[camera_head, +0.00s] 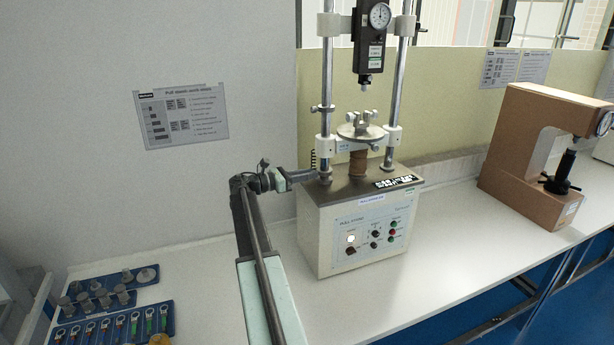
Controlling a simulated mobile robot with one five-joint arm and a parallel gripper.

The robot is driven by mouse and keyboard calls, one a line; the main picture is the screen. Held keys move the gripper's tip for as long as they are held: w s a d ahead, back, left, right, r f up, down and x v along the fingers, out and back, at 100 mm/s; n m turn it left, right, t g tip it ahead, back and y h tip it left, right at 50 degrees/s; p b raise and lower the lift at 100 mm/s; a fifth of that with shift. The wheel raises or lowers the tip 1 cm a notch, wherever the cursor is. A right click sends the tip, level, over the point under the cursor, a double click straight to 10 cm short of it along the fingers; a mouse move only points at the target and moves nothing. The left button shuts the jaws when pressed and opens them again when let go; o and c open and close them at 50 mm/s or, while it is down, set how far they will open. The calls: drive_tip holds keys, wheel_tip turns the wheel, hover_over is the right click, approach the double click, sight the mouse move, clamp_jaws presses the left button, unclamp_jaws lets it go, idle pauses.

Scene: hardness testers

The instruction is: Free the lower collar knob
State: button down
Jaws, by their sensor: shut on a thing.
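The pull stand (357,225) is a cream box with a dark top plate and two steel posts. My gripper (318,174) reaches in from the left, just above the top plate, at the foot of the left post (327,80). Its jaws are shut at the lower collar (325,168) there. The lower collar knob is hidden by the jaws or too small to make out. A higher collar (322,109) with a side knob sits further up the same post. A white crosshead (352,143) carrying a round metal plate (361,131) spans the posts between them.
A force gauge (371,40) hangs between the posts above the plate. A brown hardness tester (525,150) stands at the right. Blue trays (118,330) with metal pieces and tools lie at the lower left. The white bench (440,235) is clear between the machines.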

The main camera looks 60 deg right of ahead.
idle(0.5)
drive_tip(key=c, duration=1.3)
unclamp_jaws()
drive_tip(key=shift+w, duration=0.1)
drive_tip(key=v, duration=0.7)
drive_tip(key=shift+w+a, duration=0.2)
drive_tip(key=shift+a, duration=0.1)
